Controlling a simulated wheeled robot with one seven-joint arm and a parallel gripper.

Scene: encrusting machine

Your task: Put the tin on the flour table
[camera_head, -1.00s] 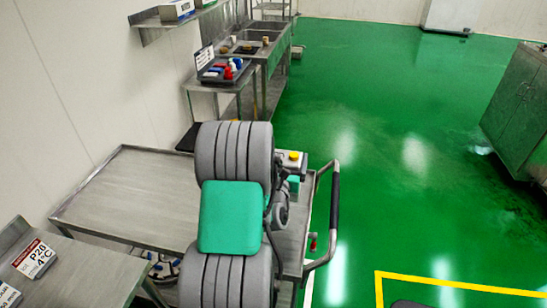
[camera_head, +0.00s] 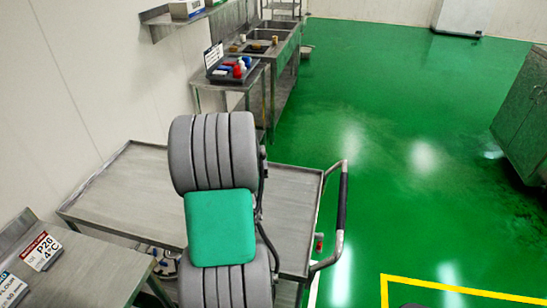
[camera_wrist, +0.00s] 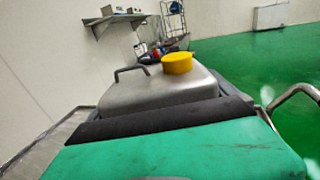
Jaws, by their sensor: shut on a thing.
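The tin (camera_wrist: 160,92) shows in the wrist view as a silver sloping top with a dark handle and a yellow cap (camera_wrist: 177,63). My gripper (camera_wrist: 160,120) is shut on the tin; a dark bar crosses just in front of the metal top, above a wide scuffed green surface close to the camera. In the head view my grey and green arm hides both gripper and tin. The flour table (camera_head: 98,270) is the steel table at the lower left, bearing a sign that partly reads FLOUR (camera_head: 10,288) and another sign (camera_head: 41,252).
A steel cart (camera_head: 125,190) with a dark-gripped push handle (camera_head: 342,202) stands beyond the flour table, under my arm. Farther back are a side table with a tray of coloured bottles (camera_head: 232,70) and a sink (camera_head: 262,45). Green floor (camera_head: 400,180) is open to the right.

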